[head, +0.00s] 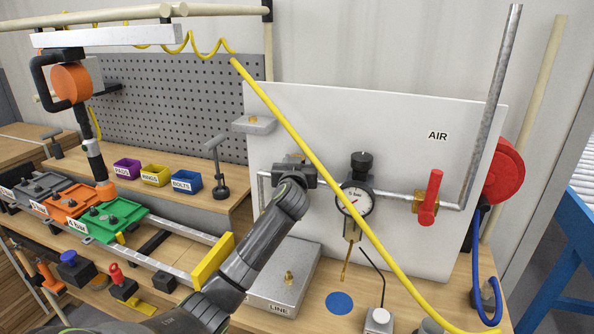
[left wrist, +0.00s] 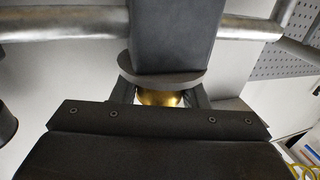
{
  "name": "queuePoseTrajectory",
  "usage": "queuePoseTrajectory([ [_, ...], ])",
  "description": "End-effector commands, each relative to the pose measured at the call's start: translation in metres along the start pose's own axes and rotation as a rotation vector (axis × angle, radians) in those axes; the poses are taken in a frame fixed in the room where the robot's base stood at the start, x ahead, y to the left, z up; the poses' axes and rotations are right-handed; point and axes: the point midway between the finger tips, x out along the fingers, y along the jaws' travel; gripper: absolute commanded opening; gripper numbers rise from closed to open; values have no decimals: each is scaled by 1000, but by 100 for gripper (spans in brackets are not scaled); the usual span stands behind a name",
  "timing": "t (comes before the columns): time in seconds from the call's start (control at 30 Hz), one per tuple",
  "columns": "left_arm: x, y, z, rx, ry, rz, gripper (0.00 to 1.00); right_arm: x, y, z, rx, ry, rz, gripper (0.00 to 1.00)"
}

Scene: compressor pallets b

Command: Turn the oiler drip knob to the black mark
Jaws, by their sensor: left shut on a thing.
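My left gripper (head: 295,176) is at the dark oiler on the pipe, left of the pressure gauge, and its arm hides most of the oiler. In the left wrist view the oiler's dark grey block (left wrist: 175,35) sits on the pipe, with a grey disc (left wrist: 163,77) at its end. A rounded brass knob (left wrist: 160,97) is beside the disc, between the two fingers of my left gripper (left wrist: 160,100), which is shut on it. No black mark can be made out in either view. My right gripper is not in view.
A yellow hose (head: 310,152) crosses in front of the white panel (head: 430,235), close to my left arm. The gauge (head: 356,202), red valve handle (head: 430,198) and LINE box (head: 285,285) are nearby. Coloured bins (head: 156,175) stand to the left.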

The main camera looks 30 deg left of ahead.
Motion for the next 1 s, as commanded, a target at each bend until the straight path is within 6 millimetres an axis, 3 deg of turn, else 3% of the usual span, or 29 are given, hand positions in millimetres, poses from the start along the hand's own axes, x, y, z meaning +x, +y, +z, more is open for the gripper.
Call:
queuePoseTrajectory([
  [0.37, 0, 0, 0, -1, -3, -13, 18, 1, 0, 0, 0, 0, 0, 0],
  [0.4, 0, 0, 0, -1, -3, -13, 46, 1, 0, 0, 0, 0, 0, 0],
  [0.53, 0, 0, 0, -1, -2, -12, 62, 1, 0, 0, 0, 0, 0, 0],
  [1.0, -10, 0, 1, -2, 0, -10, 62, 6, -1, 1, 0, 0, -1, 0],
])
